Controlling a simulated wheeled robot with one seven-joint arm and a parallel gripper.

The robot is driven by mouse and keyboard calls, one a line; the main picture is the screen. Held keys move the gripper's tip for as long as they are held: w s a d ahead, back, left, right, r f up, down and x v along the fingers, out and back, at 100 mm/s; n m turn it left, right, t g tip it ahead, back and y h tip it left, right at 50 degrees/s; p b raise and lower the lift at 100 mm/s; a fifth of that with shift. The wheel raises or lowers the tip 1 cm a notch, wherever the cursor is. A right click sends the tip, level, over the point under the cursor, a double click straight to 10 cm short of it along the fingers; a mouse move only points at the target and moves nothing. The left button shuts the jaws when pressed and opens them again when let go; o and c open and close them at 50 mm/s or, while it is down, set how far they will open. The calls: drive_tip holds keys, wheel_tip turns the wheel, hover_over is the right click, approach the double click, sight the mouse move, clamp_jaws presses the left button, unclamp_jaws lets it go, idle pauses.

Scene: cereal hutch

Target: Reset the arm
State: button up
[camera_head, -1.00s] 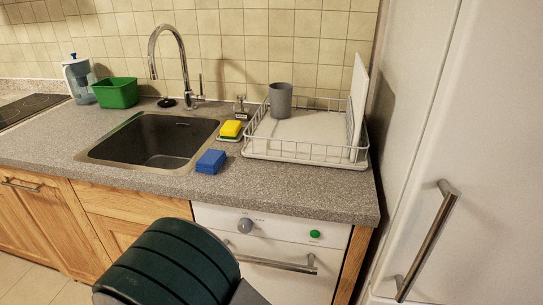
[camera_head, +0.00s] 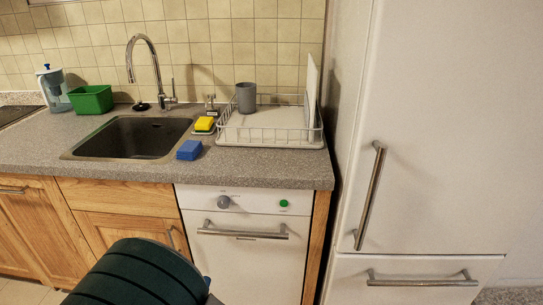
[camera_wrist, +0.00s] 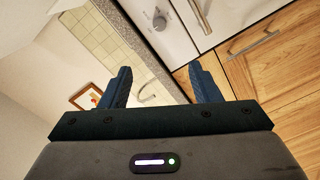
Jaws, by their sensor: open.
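My gripper (camera_wrist: 163,87) shows in the wrist view with its two blue fingers spread wide apart. It is open and nothing is between the fingers. The wrist view looks sideways across cabinet fronts, the counter edge and the tiled wall. In the head view, a dark green rounded part of my arm fills the bottom left, in front of the lower cabinets. The fingers cannot be made out in the head view.
The counter (camera_head: 250,169) holds a sink (camera_head: 132,138), a blue block (camera_head: 189,150), a yellow sponge (camera_head: 204,124), a green tub (camera_head: 90,100), a pitcher (camera_head: 54,90) and a dish rack (camera_head: 268,136) with a grey cup (camera_head: 246,97). A dishwasher (camera_head: 243,262) is below; a fridge (camera_head: 435,130) stands right.

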drive_tip(key=w+d+r+m+g+y+p, duration=0.1)
drive_tip(key=w+r+m+g+y+p, duration=0.25)
drive_tip(key=w, duration=0.55)
drive_tip(key=w+d+r+m+g+y+p, duration=0.25)
drive_tip(key=d+r+g, duration=0.3)
drive_tip(key=r, duration=0.35)
drive_tip(key=s+d+r+m+g+h+p, duration=0.1)
drive_tip(key=s+d+r+m+g, duration=0.1)
drive_tip(key=s+d, duration=0.3)
drive_tip(key=s+d+r+m+g+h+p, duration=0.1)
drive_tip(key=s+d+r, duration=0.3)
drive_tip(key=d, duration=0.7)
drive_tip(key=s+d+r+m+g+h+p, duration=0.2)
drive_tip(key=s+d+r+g+h, duration=0.1)
drive_tip(key=s+d, duration=0.3)
drive_tip(key=d, duration=0.2)
drive_tip(key=shift+s+d+r+m, duration=0.25)
drive_tip(key=shift+s+d+m, duration=0.05)
